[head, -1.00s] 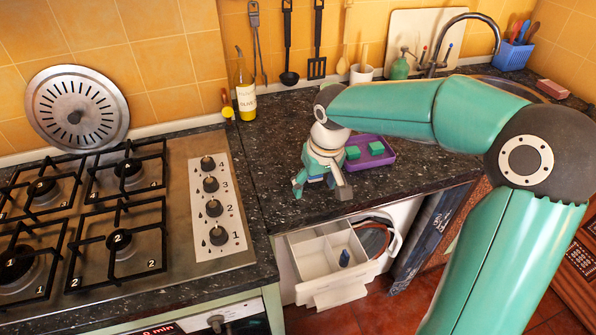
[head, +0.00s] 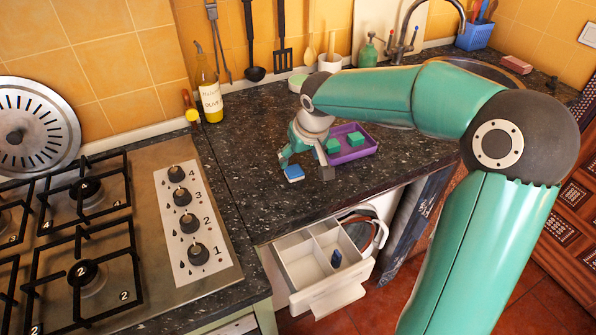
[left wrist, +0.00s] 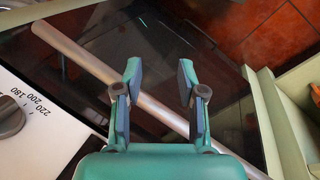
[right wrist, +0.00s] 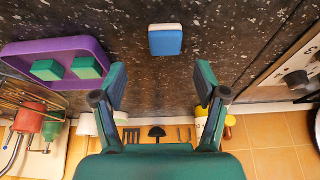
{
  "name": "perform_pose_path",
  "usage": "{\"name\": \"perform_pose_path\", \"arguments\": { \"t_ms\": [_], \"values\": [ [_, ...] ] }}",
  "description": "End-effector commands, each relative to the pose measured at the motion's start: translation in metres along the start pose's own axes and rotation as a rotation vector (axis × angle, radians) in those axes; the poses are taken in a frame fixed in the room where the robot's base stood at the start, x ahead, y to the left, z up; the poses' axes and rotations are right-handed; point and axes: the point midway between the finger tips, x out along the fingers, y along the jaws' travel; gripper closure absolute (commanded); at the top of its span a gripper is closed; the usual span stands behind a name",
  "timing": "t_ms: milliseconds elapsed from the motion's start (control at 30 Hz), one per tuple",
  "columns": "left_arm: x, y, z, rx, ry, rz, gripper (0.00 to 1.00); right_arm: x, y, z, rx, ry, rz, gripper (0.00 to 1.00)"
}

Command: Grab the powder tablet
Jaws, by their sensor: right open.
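The powder tablet (head: 294,173), a small blue block with a white layer, lies on the dark speckled counter. In the right wrist view the tablet (right wrist: 165,42) sits ahead of the fingers, roughly centred between them, with a gap. My right gripper (head: 305,167) is open and empty, low over the counter with its fingers close to the tablet. It also shows open in the right wrist view (right wrist: 162,84). My left gripper (left wrist: 160,82) is open and empty in front of the oven door and its metal handle; it is not in the head view.
A purple tray (head: 366,150) with green blocks stands right of my right gripper. An open white drawer (head: 302,267) with compartments and a small blue item (head: 336,258) is below the counter edge. The gas hob (head: 150,270) is at left; an oil bottle (head: 209,92) stands behind.

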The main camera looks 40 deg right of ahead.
Motion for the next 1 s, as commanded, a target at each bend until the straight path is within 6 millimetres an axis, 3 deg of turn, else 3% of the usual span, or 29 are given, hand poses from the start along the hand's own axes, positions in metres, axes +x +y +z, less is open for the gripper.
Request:
{"name": "perform_pose_path", "arguments": {
  "t_ms": [233, 500, 800, 1000],
  "values": [
    [-0.002, 0.001, 0.000, 0.000, 0.000, 0.000, 0.60, 0.016, -0.003, 0.002, -0.003, -0.003, -0.002, 0.27],
    [-0.007, 0.002, 0.000, 0.000, 0.000, 0.000, 0.60, 0.053, -0.007, 0.005, -0.002, -0.004, -0.001, 0.27],
    [-0.007, 0.002, 0.000, 0.000, 0.000, 0.000, 0.60, 0.059, -0.007, 0.004, -0.002, 0.001, -0.002, 0.27],
    [-0.007, 0.002, 0.000, 0.000, 0.000, 0.000, 0.60, 0.058, -0.007, 0.004, -0.002, 0.001, -0.002, 0.59]
  ]
}}
